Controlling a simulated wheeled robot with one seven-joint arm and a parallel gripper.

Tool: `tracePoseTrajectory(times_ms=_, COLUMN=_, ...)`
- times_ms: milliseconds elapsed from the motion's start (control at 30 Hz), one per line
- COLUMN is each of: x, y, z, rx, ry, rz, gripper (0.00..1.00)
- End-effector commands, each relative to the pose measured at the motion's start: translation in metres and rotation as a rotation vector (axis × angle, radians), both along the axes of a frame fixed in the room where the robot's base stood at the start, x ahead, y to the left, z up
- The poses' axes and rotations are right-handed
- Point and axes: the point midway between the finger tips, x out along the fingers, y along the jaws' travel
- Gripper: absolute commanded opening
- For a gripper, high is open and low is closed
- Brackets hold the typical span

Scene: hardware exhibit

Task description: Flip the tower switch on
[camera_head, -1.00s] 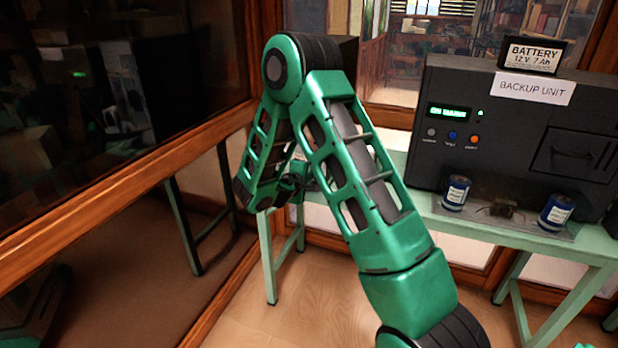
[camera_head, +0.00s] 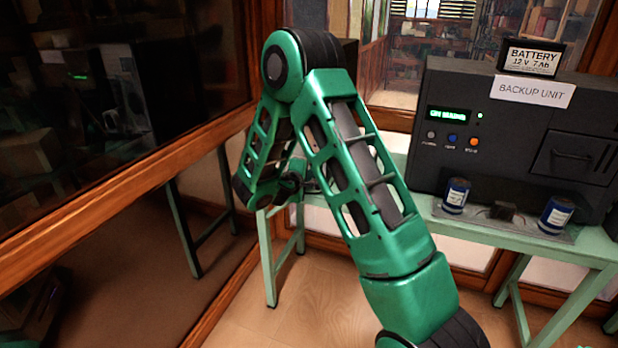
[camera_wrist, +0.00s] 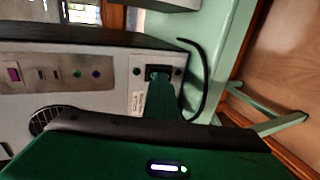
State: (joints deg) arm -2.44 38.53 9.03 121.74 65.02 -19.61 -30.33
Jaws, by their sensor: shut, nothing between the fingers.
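The pale grey tower (camera_wrist: 75,50) lies sideways in the wrist view, with a front panel of small ports and buttons. Its switch (camera_wrist: 178,72) is a small dark part beside a white label (camera_wrist: 137,102). My gripper (camera_wrist: 160,78) is shut and empty, with its green fingertips over the switch, covering part of it. I cannot tell whether the fingertips touch the switch, nor its position. In the head view my arm hides the tower and most of the gripper.
A black cable (camera_wrist: 200,75) curves beside the tower on the green table (camera_head: 480,232). A dark backup unit (camera_head: 515,125) stands to the right, with a battery (camera_head: 532,58) on top and blue cans (camera_head: 456,196) in front. A wood-framed glass wall (camera_head: 110,165) is at left.

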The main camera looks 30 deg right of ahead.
Motion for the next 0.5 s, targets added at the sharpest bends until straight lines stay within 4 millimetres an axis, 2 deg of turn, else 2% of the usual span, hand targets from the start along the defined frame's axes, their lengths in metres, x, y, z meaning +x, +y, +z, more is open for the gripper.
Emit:
tracePoseTrajectory(times_ms=267, x=-0.004, y=0.004, z=0.004, rx=-0.003, ry=-0.001, rz=-0.003, gripper=0.00)
tracePoseTrajectory(times_ms=500, x=-0.022, y=0.037, z=0.018, rx=-0.001, ry=0.001, rz=0.001, gripper=0.00)
